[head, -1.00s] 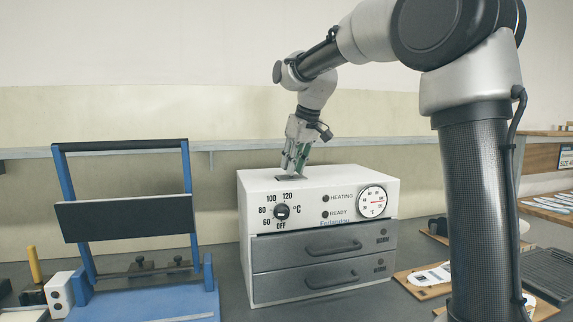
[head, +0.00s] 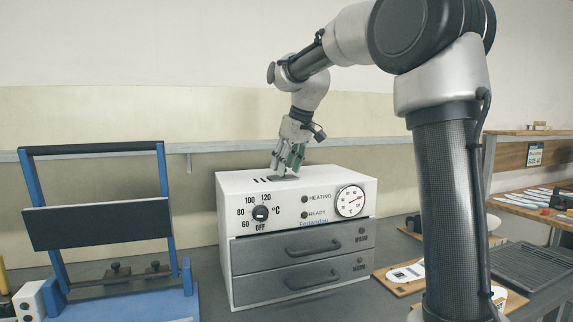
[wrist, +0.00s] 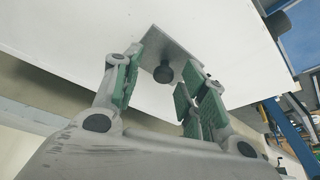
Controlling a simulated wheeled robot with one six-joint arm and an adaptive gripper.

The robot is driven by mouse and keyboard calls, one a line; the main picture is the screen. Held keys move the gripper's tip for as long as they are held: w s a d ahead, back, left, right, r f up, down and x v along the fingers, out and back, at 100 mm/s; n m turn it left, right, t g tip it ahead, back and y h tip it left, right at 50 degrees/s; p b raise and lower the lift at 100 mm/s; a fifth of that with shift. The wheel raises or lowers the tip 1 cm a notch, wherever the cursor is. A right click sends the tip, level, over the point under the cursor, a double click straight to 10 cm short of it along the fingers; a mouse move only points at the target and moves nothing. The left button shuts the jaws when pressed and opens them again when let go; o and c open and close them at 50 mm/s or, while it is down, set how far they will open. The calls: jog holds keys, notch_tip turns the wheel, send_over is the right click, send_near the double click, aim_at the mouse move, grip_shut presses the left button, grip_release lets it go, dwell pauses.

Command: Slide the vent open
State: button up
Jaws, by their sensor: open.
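The white oven (head: 228,189) stands on the bench. On its top is a flat vent plate (head: 291,178), dark in the head view, with several dark slots (head: 261,180) showing just left of it. In the wrist view the vent plate (wrist: 178,47) is a silver square with a round black knob (wrist: 164,74). My gripper (head: 285,167) points down at the plate. In the wrist view its green-padded fingers are apart, with the knob between them and gaps visible on both sides. The slots do not show in the wrist view.
The oven front has a temperature dial (head: 260,213), a round gauge (head: 350,201) and two drawers with handles. A blue-framed press (head: 166,215) stands left. Boards with insoles (head: 405,278) and a dark tray (head: 528,265) lie right. A shelf ledge runs behind.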

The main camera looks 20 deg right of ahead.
jog(key=v, duration=1.2)
jog(key=shift+d+f, duration=0.1)
jog(key=s+f, duration=0.1)
jog(key=f, duration=0.1)
jog(key=s+d+f+m, duration=0.1)
jog(key=f, duration=0.2)
jog(key=s+f+m, duration=0.1)
jog(key=f, duration=0.2)
jog(key=shift+d+f, duration=0.1)
jog(key=shift+d, duration=0.1)
jog(key=s+d+f+m, duration=0.1)
jog(key=s+f, duration=0.3)
jog(key=s, duration=0.5)
jog(key=s+d+f+h, duration=0.1)
jog(key=s+d+f, duration=0.1)
jog(key=s+f, duration=0.3)
jog(key=s+d+f+m, duration=0.1)
jog(key=s+f, duration=0.4)
jog(key=s, duration=0.8)
jog(key=shift+s+d+f+m+h, duration=0.15)
jog(key=shift+d+f+m+h, duration=0.15)
jog(key=shift+d, duration=0.15)
